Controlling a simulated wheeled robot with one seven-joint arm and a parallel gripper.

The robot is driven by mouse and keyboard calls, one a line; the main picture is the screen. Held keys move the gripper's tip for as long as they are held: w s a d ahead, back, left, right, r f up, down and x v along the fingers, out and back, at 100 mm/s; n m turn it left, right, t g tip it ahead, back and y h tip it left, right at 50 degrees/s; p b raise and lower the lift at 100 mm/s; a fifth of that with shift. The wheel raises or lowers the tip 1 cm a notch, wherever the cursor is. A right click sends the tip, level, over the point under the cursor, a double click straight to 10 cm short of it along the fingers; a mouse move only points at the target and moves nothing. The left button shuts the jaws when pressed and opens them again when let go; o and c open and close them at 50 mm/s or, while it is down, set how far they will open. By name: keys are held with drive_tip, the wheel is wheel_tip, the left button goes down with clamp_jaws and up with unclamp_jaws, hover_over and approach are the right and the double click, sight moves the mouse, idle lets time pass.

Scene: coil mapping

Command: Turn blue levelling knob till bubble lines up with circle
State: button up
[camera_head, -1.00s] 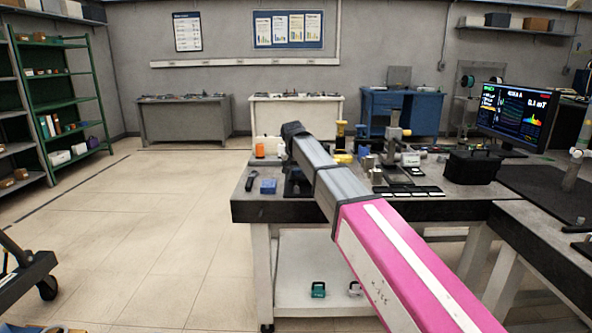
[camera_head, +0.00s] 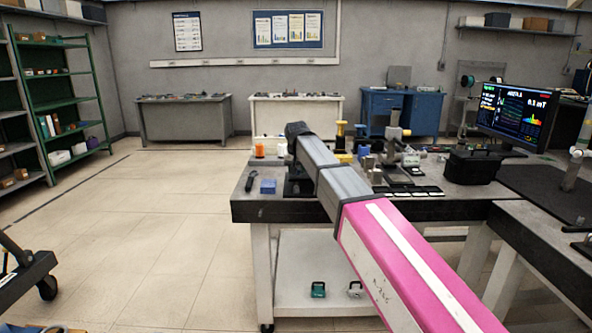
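My arm, grey and pink, reaches from the lower right over the near bench (camera_head: 420,211) and ends in a dark joint near the bench's left part. My gripper's fingertips do not show; the arm hides what is behind it. A small blue block-like thing (camera_head: 267,187) lies at the bench's left front. Another small blue thing (camera_head: 363,151) stands among the instruments behind my arm. I cannot tell whether either is the levelling knob. No bubble or circle can be made out at this size.
An upright metal stand (camera_head: 393,140), a black case (camera_head: 472,166) and a monitor (camera_head: 515,113) stand on the bench. An orange-topped container (camera_head: 260,150) is at its back left. A black tool (camera_head: 250,181) lies near its left edge.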

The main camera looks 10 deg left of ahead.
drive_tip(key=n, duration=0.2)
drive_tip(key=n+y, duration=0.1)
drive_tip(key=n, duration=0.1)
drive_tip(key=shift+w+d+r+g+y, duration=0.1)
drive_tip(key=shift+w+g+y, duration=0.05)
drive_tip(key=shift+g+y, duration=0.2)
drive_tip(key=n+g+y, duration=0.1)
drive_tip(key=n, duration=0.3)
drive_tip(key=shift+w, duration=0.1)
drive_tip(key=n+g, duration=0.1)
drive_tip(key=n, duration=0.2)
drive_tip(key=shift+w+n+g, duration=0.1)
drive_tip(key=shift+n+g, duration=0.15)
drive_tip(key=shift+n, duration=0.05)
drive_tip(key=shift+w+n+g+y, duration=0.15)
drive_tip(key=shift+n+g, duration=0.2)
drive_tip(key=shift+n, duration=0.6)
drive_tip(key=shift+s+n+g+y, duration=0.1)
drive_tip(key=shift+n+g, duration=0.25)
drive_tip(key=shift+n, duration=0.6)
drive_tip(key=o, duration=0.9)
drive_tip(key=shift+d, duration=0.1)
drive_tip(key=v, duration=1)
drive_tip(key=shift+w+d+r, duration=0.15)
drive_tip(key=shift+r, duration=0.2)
